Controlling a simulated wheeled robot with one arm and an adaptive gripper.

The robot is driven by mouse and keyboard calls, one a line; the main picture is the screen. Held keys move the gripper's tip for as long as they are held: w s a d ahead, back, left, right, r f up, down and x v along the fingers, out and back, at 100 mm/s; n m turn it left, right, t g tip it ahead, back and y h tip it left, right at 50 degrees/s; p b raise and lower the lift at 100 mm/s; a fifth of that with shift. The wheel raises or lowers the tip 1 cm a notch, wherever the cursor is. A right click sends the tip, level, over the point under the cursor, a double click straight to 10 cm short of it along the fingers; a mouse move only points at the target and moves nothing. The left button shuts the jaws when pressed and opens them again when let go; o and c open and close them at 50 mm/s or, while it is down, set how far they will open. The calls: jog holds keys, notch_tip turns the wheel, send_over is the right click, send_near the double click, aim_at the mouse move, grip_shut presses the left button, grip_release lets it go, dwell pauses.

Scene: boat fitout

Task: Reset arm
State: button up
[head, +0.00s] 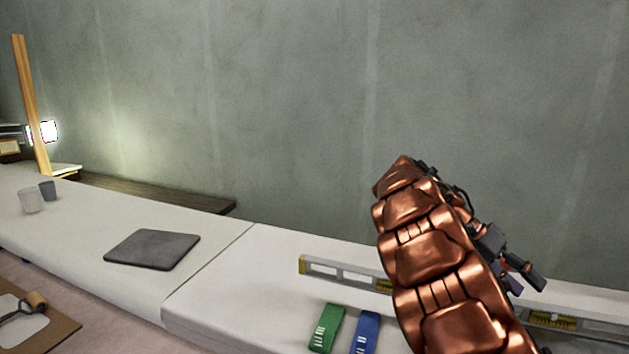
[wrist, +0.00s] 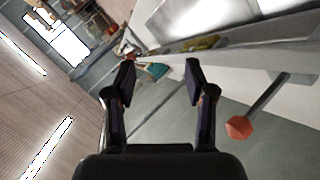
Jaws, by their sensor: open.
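My arm, copper-coloured and segmented, rises at the right of the head view. My gripper (head: 522,274) is beyond it, partly hidden by the arm, above the white counter (head: 240,265). In the wrist view my gripper (wrist: 160,82) has its two dark fingers spread apart. Nothing is between the fingertips, and only the distant room shows behind them.
A long spirit level (head: 340,271), a green item (head: 326,328) and a blue item (head: 366,331) lie on the counter near my arm. A dark grey pad (head: 152,249) and two cups (head: 31,200) are further left. A wooden post (head: 30,105) stands at far left.

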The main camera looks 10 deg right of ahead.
jog(key=s+a+f+n+t+y, duration=0.25)
jog(key=s+a+f+n, duration=0.2)
jog(key=s+a, duration=0.4)
jog(key=s+a+f+n+t+y, duration=0.1)
jog(key=s+a+f+n+y, duration=0.35)
jog(key=a, duration=0.75)
jog(key=s+a+f+n+t+y, duration=0.15)
jog(key=s+a+f+n, duration=0.25)
jog(key=s+a+n, duration=0.5)
notch_tip(320, 180, up, 21)
jog(key=a+m+t+p, duration=0.1)
jog(key=a+m+p, duration=0.1)
jog(key=p, duration=1.7)
jog(key=shift+w+f+m+t+p, duration=0.15)
jog(key=shift+w+m+t+p, duration=0.1)
jog(key=shift+m+t+p, duration=0.05)
